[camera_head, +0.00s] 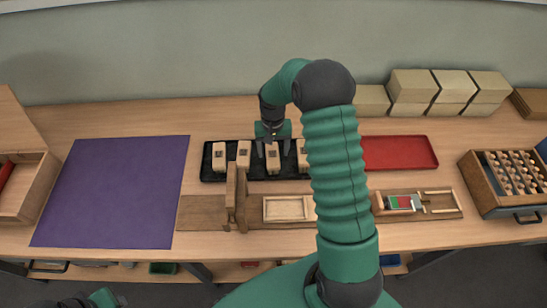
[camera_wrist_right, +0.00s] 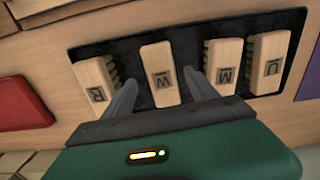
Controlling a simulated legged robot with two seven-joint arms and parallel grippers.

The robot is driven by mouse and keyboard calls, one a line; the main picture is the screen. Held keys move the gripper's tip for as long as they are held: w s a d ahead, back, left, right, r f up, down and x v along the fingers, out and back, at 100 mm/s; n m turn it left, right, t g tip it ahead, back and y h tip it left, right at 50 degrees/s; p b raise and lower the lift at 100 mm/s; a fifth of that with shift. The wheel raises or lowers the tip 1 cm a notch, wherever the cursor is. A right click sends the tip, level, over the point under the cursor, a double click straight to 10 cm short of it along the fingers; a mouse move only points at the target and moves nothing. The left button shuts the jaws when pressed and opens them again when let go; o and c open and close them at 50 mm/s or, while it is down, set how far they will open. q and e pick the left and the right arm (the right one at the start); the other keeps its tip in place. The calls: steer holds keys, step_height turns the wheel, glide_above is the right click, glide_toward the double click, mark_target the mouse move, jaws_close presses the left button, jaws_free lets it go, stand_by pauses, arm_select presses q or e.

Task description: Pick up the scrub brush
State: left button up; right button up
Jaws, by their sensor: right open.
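Several scrub brushes with pale wooden blocks and dark letter stamps sit in a black tray (camera_head: 208,171). In the right wrist view they read, left to right, R (camera_wrist_right: 95,85), W (camera_wrist_right: 160,75), M (camera_wrist_right: 224,65) and U (camera_wrist_right: 268,62). My right gripper (camera_head: 273,150) is open over the tray. In the right wrist view its two fingers (camera_wrist_right: 161,92) stand on either side of the W brush, the third from the left in the head view (camera_head: 272,160). No grasp shows. Only a bit of my left arm shows at the bottom left.
A purple mat (camera_head: 115,190) lies left of the tray, and a red tray (camera_head: 400,152) lies right. A wooden fixture (camera_head: 236,200) stands upright in front. Boxes (camera_head: 440,90) stack at the back right. A wooden rack (camera_head: 510,180) stands far right.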

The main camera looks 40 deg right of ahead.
mark_target(273, 153)
steer(key=shift+w+a+f, duration=0.15)
steer(key=shift+a+f, duration=0.35)
steer(key=shift+f, duration=0.35)
steer(key=f, duration=0.2)
steer(key=d+f, duration=0.1)
steer(key=f, duration=0.1)
steer(key=shift+w+d, duration=0.1)
steer(key=shift+d, duration=0.1)
steer(key=shift+d+f, duration=0.1)
steer(key=shift+d, duration=0.15)
steer(key=shift+w+a, duration=0.15)
steer(key=shift+a, duration=0.35)
steer(key=c, duration=0.9)
steer(key=shift+r, duration=0.2)
steer(key=c, duration=0.5)
arm_select(q)
steer(key=shift+s+a+r, duration=0.1)
steer(key=shift+a+r, duration=0.1)
steer(key=shift+r, duration=0.05)
arm_select(e)
steer(key=shift+d+f, duration=0.1)
steer(key=shift+d, duration=0.2)
jaws_close()
